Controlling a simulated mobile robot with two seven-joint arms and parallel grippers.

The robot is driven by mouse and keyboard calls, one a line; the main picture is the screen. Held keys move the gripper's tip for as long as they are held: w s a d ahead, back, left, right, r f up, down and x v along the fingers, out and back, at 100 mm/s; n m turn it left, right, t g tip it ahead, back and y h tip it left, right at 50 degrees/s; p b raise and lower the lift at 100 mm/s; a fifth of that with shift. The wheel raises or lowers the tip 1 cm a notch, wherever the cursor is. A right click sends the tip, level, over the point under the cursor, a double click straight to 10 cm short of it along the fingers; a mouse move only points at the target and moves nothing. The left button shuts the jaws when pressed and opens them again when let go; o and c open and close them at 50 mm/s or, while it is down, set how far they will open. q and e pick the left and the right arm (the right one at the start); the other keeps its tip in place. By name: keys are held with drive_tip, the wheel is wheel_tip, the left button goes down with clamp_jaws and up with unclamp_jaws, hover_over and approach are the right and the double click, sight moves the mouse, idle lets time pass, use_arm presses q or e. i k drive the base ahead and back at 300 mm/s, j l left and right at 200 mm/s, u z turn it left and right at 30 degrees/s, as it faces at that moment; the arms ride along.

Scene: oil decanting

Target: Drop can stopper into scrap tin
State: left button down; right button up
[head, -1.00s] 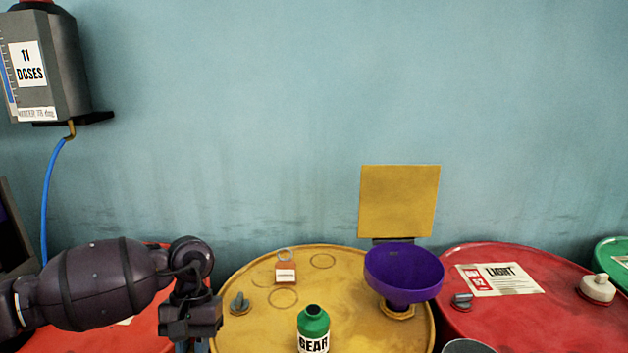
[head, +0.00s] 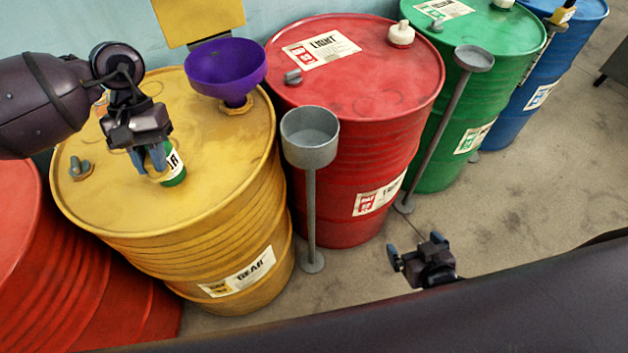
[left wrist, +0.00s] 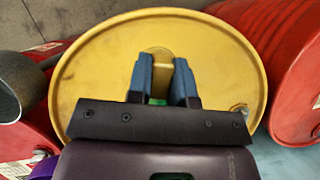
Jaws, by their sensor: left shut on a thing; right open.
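My left gripper (head: 153,168) is low over the yellow drum (head: 90,205), in front of the green can (head: 176,168), and partly hides it. It is shut on a small yellow-tan piece, apparently the can stopper (head: 160,178), which also shows between the blue fingers in the left wrist view (left wrist: 160,60). A grey open tin (head: 310,150) stands on a thin post right of the yellow drum, likely the scrap tin; no label shows on it. It is apart from the left gripper. My right gripper (head: 422,264) is open and empty above the floor.
A purple funnel (head: 225,68) stands on the yellow drum, between the left gripper and the red drum (head: 355,90). A shallower grey cup (head: 474,57) stands on a post by the green drum (head: 510,40). Bare floor (head: 530,210) lies at the right.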

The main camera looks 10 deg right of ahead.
sight(305, 140)
drive_tip(key=z, duration=0.3)
drive_tip(key=i+l+z, duration=0.4)
drive_tip(key=z, duration=0.25)
